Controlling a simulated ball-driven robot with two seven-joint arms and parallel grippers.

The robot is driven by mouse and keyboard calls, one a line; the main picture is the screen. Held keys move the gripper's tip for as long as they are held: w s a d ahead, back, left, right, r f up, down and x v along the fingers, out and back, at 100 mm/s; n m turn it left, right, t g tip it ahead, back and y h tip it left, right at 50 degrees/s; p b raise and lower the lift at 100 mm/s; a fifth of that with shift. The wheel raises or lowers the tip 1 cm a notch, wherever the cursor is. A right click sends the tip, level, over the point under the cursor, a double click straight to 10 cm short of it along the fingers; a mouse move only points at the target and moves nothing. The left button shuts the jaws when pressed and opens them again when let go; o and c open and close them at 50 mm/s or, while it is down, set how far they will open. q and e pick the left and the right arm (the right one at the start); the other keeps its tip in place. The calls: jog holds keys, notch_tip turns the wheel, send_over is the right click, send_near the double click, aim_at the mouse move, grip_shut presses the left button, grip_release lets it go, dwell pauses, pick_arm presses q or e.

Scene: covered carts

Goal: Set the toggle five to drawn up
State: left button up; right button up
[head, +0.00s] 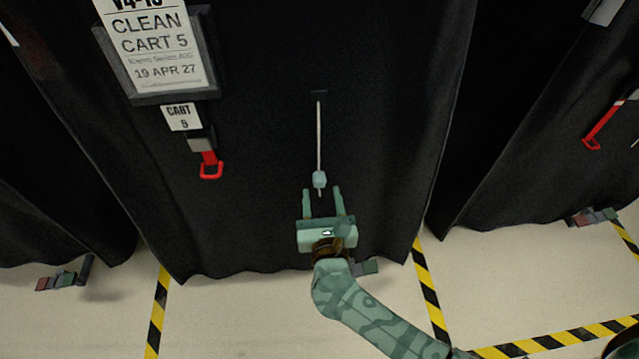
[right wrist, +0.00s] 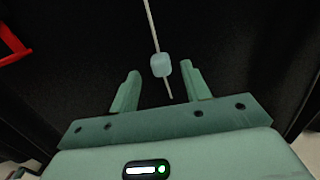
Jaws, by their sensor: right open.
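The toggle (head: 319,180) of cart five is a small pale blue-green bead on a light cord (head: 319,135) that hangs down the front of the black cover. A short tail of cord sticks out below the bead. My right gripper (head: 322,190) is open, its two fingers pointing up the cover, with the bead just beyond the fingertips. In the right wrist view the toggle (right wrist: 160,65) shows slightly above and between the fingertips, and the cord tail reaches down between the fingers. Nothing is between the fingers but this tail. My left gripper is not in view.
A "CLEAN CART 5" card (head: 155,45) hangs at the upper left, above a "CART 5" tag (head: 182,117) and a red pull handle (head: 211,166). Another covered cart (head: 540,130) with a red handle (head: 602,125) stands at right. Yellow-black tape (head: 430,285) marks the pale floor.

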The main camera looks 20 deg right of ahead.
aim_at(320, 183)
jog(key=x, duration=0.4)
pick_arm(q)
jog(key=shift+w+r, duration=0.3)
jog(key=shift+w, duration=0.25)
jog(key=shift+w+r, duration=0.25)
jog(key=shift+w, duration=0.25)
pick_arm(e)
grip_shut()
